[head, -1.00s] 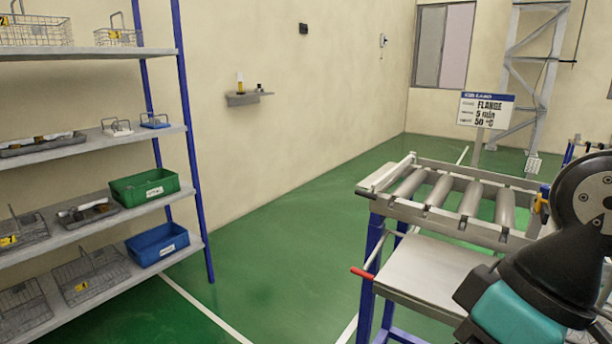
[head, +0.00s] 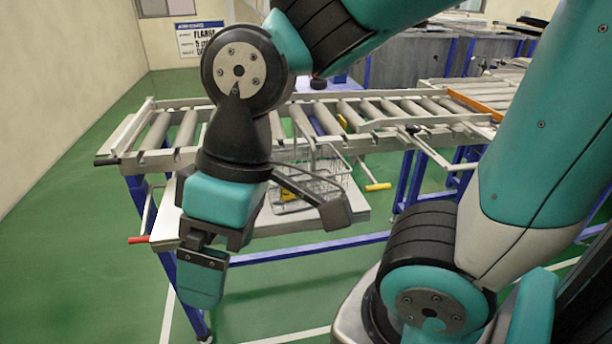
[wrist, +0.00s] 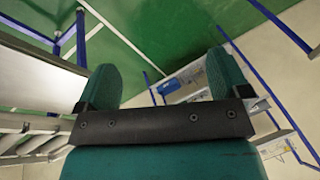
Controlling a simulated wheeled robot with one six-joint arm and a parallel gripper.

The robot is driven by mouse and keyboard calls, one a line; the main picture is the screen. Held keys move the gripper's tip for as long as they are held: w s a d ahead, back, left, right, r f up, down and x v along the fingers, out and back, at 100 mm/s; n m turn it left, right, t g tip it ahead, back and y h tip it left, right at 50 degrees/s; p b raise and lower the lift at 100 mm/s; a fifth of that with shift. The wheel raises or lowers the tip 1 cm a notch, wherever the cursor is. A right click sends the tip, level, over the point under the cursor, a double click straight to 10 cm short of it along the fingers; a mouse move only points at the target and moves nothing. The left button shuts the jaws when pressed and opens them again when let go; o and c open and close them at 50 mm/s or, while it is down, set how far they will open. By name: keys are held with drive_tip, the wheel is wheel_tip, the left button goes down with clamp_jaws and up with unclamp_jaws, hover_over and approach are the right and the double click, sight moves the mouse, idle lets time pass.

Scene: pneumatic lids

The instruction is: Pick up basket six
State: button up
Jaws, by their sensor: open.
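A wire basket (head: 325,181) with an upright handle and a yellow tag (head: 287,193) stands on the lower shelf of the roller table. My arm hides part of it, and its number is not readable. My gripper (head: 202,284) points down in front of the table's left part, to the left of the basket and apart from it. In the wrist view its two teal fingers (wrist: 160,66) stand wide apart with nothing between them. No basket is clear in that view.
The roller conveyor (head: 270,120) runs above the light lower shelf (head: 340,222), with little height between. A red-ended lever (head: 139,239) and a yellow-ended lever (head: 378,187) stick out. Green floor is clear at left. The wrist view shows storage racking (wrist: 180,78) at right.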

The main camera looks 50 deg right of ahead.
drive_tip(key=shift+c, duration=0.2)
drive_tip(key=shift+w+d+r, duration=0.1)
drive_tip(key=shift+w+d, duration=0.05)
drive_tip(key=shift+w, duration=0.1)
drive_tip(key=c, duration=0.4)
drive_tip(key=w+d, duration=0.1)
drive_tip(key=w+d+r+m+p, duration=0.1)
drive_tip(key=w, duration=0.1)
drive_tip(key=w+d+m, duration=0.1)
drive_tip(key=w+d, duration=0.1)
drive_tip(key=shift+r+t+h+p, duration=0.2)
drive_tip(key=shift+t+h+p, duration=0.1)
drive_tip(key=shift+h, duration=0.1)
drive_tip(key=c, duration=0.7)
drive_tip(key=shift+o, duration=0.2)
wheel_tip(320, 180, up, 3)
drive_tip(key=m+h+p, duration=0.3)
drive_tip(key=m+p, duration=0.2)
drive_tip(key=m, duration=0.6)
hover_over(341, 156)
wheel_tip(341, 156, down, 11)
drive_tip(key=shift+s+a+f+p, duration=0.1)
drive_tip(key=shift+a+f+p, duration=0.1)
drive_tip(key=shift+p, duration=0.45)
drive_tip(key=shift+d+f+p, duration=0.15)
drive_tip(key=shift+f+p, duration=0.2)
drive_tip(key=shift+f, duration=1.05)
drive_tip(key=shift+d+f+p, duration=0.1)
drive_tip(key=shift+f+p, duration=0.2)
drive_tip(key=shift+f, duration=1.1)
